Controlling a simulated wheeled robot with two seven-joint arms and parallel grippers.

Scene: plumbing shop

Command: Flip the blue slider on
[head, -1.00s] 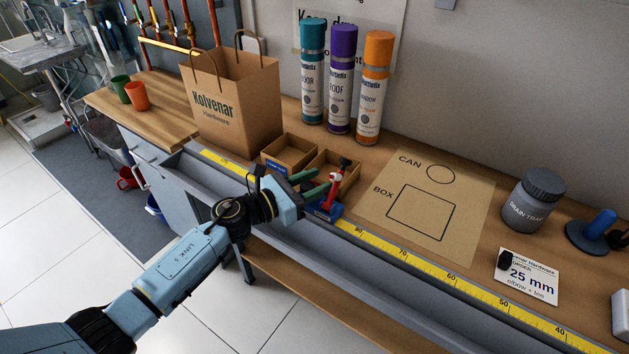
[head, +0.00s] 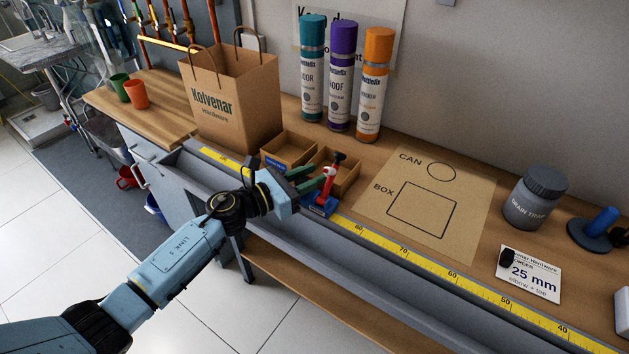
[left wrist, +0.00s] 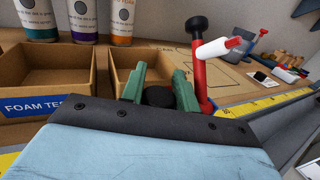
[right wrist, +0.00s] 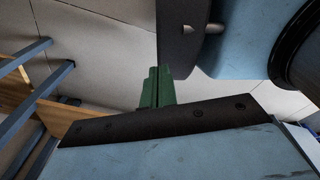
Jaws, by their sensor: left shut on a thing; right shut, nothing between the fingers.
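A device with a blue base (head: 319,206) stands at the bench's front edge, with a red upright (head: 328,182) topped in black. The left wrist view shows the red post (left wrist: 201,80) with a white cylinder and black knob just right of my fingers. My left gripper (head: 312,180) reaches in beside the post with green fingers. In the left wrist view the fingers (left wrist: 160,80) stand apart with a dark round piece (left wrist: 159,96) between them; I cannot tell what it belongs to. My right gripper (right wrist: 159,72) is shut and empty, away from the bench.
Two cardboard trays (head: 290,149) stand behind the device, with spray cans (head: 341,85) and a paper bag (head: 235,105) farther back. A marked mat (head: 470,215), a grey jar (head: 533,205) and a blue handle (head: 603,221) are to the right. A yellow measuring strip (head: 430,264) runs along the front.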

